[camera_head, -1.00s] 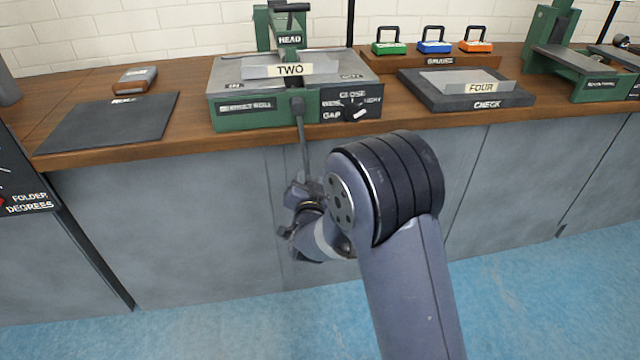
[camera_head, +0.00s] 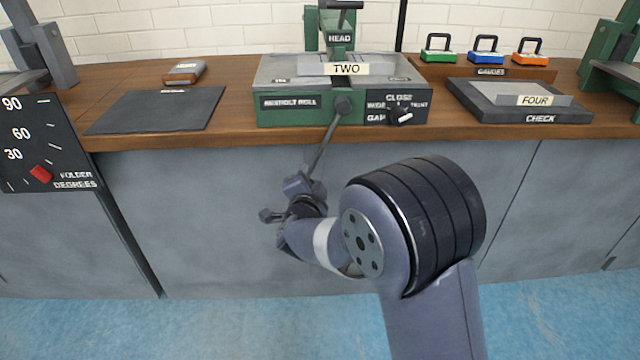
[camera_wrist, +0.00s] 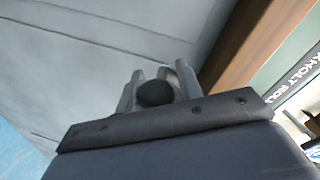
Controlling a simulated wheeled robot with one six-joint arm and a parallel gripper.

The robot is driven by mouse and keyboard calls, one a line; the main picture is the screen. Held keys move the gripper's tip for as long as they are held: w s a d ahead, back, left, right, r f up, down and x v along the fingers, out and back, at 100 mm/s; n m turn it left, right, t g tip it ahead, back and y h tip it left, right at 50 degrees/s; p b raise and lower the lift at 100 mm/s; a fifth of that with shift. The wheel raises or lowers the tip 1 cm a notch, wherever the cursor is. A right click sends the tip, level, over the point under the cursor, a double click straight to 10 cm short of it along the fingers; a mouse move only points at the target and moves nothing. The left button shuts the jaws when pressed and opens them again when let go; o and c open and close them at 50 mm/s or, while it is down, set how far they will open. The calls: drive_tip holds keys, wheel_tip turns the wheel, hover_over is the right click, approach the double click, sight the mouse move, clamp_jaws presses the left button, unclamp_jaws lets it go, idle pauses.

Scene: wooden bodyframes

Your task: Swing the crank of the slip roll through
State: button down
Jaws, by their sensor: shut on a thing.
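The slip roll (camera_head: 285,87) is a green and grey machine on the bench, with a plate marked TWO (camera_head: 345,69) on its top. Its dark crank (camera_head: 322,143) hangs from a round hub on the front face, slanting down and to the left. My gripper (camera_head: 306,186) is at the crank's lower end, below the bench edge. In the wrist view, my gripper's fingers (camera_wrist: 155,88) are closed around a round black knob (camera_wrist: 156,93), the crank's handle. The rest of the handle is hidden behind the gripper.
The wooden bench (camera_head: 240,125) edge runs above my gripper, with grey cabinet fronts (camera_head: 200,220) behind it. A folder dial (camera_head: 45,140) stands at the left. A dark mat (camera_head: 155,110) and a check block (camera_head: 520,104) flank the machine.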

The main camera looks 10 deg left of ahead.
drive_tip(key=s+a+r+m, duration=0.1)
drive_tip(key=a+r+m, duration=0.3)
drive_tip(key=a+r, duration=0.1)
drive_tip(key=shift+s+a+m+g+y+p, duration=0.3)
drive_tip(key=shift+s+a+y+p, duration=0.15)
drive_tip(key=shift+a, duration=0.25)
idle(0.5)
drive_tip(key=c, duration=1.1)
unclamp_jaws()
drive_tip(key=shift+r, duration=0.1)
drive_tip(key=p+v, duration=0.2)
drive_tip(key=v, duration=0.8)
drive_tip(key=shift+s, duration=0.35)
